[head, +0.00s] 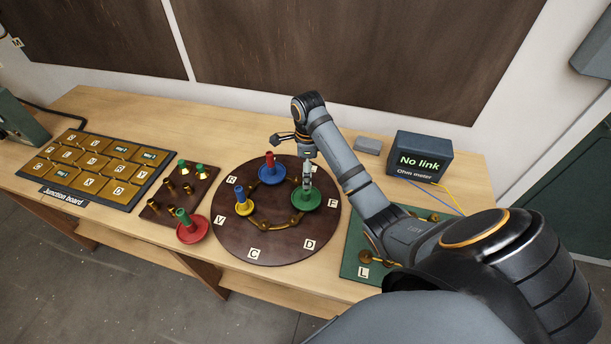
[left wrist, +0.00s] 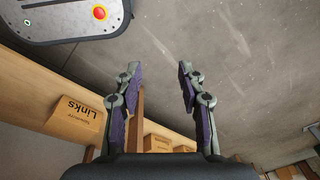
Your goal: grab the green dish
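The green dish (head: 314,203) lies on the right side of the round dark board (head: 240,245), near the F label. My right arm reaches in from the right, and its gripper (head: 307,183) points down directly over the dish. Its fingertips are at the middle of the dish, where they hide any post. They look close together, but I cannot tell whether they are closed on anything. My left gripper (left wrist: 160,80) shows in the left wrist view, open and empty, with floor beyond it. It is not in the head view.
A blue dish (head: 272,175) and a yellow dish (head: 245,205) share the round board. A red dish (head: 193,230) stands by the small peg board (head: 155,212). The junction board (head: 95,165) is at left. The ohm meter (head: 420,155) reads "No link". A links box (left wrist: 78,117) shows in the left wrist view.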

